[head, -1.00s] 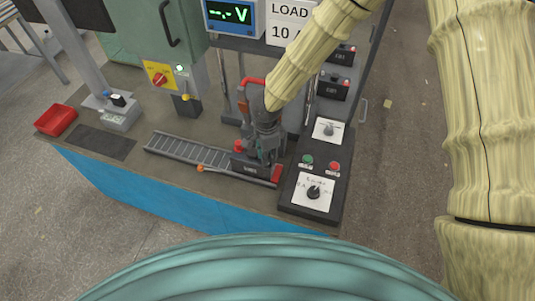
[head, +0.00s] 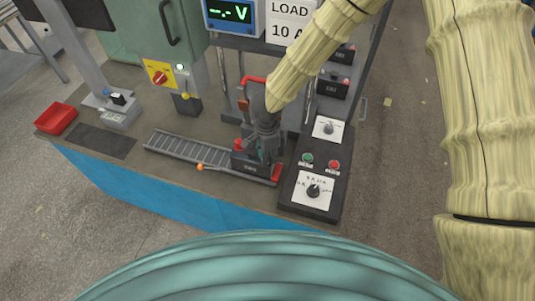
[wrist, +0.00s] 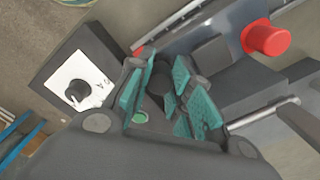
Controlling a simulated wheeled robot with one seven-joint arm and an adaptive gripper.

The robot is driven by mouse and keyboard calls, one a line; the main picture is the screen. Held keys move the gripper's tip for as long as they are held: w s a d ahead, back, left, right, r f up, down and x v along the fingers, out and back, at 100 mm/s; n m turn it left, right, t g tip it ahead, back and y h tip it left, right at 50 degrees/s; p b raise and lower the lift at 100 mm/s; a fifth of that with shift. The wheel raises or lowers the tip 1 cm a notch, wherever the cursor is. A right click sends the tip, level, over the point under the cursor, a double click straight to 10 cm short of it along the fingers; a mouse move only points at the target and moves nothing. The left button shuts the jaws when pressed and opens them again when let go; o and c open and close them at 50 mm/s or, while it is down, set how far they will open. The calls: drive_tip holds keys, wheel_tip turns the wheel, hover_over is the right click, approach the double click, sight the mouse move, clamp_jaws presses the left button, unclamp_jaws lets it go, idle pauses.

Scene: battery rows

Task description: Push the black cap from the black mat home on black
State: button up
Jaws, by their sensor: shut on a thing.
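The battery (head: 248,165) is a dark block on the right end of the roller track. A red cap (head: 238,145) stands at its left end, also seen in the wrist view (wrist: 268,38). My gripper (head: 266,157) points down over the battery's right part. In the wrist view its teal pads (wrist: 172,98) are shut on the black cap (wrist: 160,78), a dark cylinder between them. The fingers hide the cap's lower end, so I cannot tell how it sits on the black post. The black mat (head: 103,141) at the left looks bare.
The roller track (head: 185,152) runs left from the battery, with a red stop (head: 276,173) at its right end. A control box (head: 315,185) with dials and buttons stands close on the right. A red tray (head: 56,118) lies at the far left. Posts and cables stand behind.

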drive_tip(key=shift+f, duration=0.45)
idle(0.6)
drive_tip(key=o, duration=0.8)
drive_tip(key=shift+o, duration=0.2)
drive_tip(key=o, duration=0.4)
drive_tip(key=shift+r, duration=0.1)
drive_tip(key=shift+r+p, duration=3.45)
drive_tip(key=shift+p, duration=0.1)
